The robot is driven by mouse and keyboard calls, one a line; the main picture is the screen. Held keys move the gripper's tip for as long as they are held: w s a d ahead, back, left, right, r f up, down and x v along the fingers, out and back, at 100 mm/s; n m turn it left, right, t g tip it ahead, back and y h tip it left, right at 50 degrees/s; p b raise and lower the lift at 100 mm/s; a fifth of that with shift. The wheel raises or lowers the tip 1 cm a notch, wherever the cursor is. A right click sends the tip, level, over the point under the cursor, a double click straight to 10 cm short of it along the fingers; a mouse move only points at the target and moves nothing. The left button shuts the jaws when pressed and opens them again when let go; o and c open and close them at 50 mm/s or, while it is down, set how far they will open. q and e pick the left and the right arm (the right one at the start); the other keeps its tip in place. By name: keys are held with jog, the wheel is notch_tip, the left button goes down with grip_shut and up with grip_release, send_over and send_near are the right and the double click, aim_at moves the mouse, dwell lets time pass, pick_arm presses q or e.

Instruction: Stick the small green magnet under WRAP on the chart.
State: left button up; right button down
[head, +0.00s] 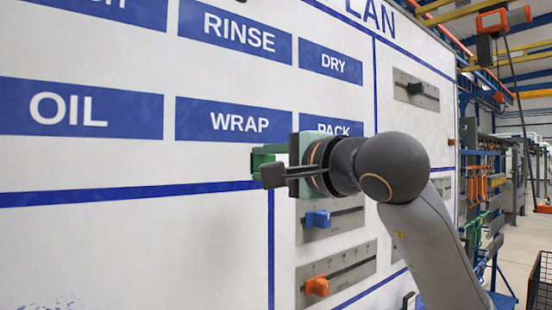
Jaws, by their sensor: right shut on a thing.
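The chart (130,235) is a large white board with blue labels and blue lines. The WRAP label (230,120) is in its lower label row, between OIL and PACK. My right gripper (266,165) comes in from the right and is shut on the small green magnet (264,152). The magnet shows just below the right end of the WRAP label and above the long blue line. The gripper's dark finger hides part of it. I cannot tell whether it touches the board. My left gripper is not in view.
Sliders with a blue knob (318,219) and an orange knob (317,285) are on the board below my right gripper. Another slider (415,90) is at the upper right. The PACK label (331,128) is partly hidden by my wrist. White space under OIL is clear.

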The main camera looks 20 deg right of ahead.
aim_at(252, 164)
jog(key=shift+p+x, duration=0.7)
jog(key=shift+x, duration=1.6)
jog(key=shift+w+a, duration=0.25)
jog(key=shift+w, duration=0.05)
jog(key=shift+c, duration=2.3)
grip_release()
jog(key=shift+s, duration=0.1)
